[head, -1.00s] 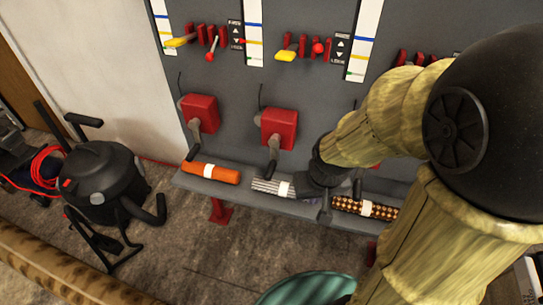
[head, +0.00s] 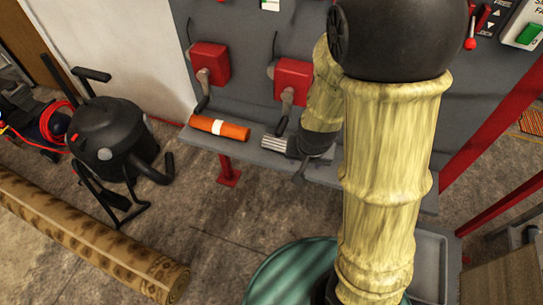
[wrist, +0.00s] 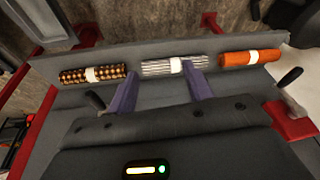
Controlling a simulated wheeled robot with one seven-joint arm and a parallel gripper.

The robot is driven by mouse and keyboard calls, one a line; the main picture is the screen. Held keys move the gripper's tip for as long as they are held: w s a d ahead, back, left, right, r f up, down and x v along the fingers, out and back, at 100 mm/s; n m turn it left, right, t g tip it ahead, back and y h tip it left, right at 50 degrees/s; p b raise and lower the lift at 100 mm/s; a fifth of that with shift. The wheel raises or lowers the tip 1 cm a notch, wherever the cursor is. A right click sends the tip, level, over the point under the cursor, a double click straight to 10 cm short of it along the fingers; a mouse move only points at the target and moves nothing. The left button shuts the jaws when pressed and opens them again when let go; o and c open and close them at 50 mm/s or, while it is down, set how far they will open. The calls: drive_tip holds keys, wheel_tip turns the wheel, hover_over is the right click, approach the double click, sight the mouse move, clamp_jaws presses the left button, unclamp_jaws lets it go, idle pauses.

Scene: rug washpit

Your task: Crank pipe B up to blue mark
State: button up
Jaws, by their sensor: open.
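In the head view two red crank boxes with grey cranks show on the dark panel, a left one (head: 210,62) and a middle one (head: 292,78) partly behind my arm. No label readable here tells which crank is for pipe B. The blue marks are out of view. My gripper (head: 300,172) is low by the shelf, mostly hidden by my wrist. In the wrist view my gripper (wrist: 159,71) is open, its purple fingers apart with nothing gripped. A black crank handle (wrist: 95,100) shows just left of the left finger, and another handle (wrist: 290,77) stands at the right.
A grey shelf (head: 247,152) carries an orange roll (head: 219,127) and a striped roll (head: 275,144); a brown dotted roll (wrist: 92,74) shows in the wrist view.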

drive_tip(key=w+f+m+t+h+b, duration=0.1)
drive_tip(key=w+f+h+b, duration=0.15)
drive_tip(key=f, duration=0.35)
drive_tip(key=w+f+m+t+h+b, duration=0.1)
drive_tip(key=w+f+b, duration=0.1)
drive_tip(key=f+b, duration=0.35)
drive_tip(key=t+h+b, duration=0.4)
drive_tip(key=t+b, duration=0.5)
drive_tip(key=t, duration=0.2)
approach(281, 128)
drive_tip(key=shift+f, duration=0.65)
drive_tip(key=shift+w+d, duration=0.1)
drive_tip(key=shift+w, duration=0.2)
drive_tip(key=shift+w, duration=0.1)
drive_tip(key=shift+b+x, duration=0.45)
drive_tip(key=shift+x, duration=4.9)
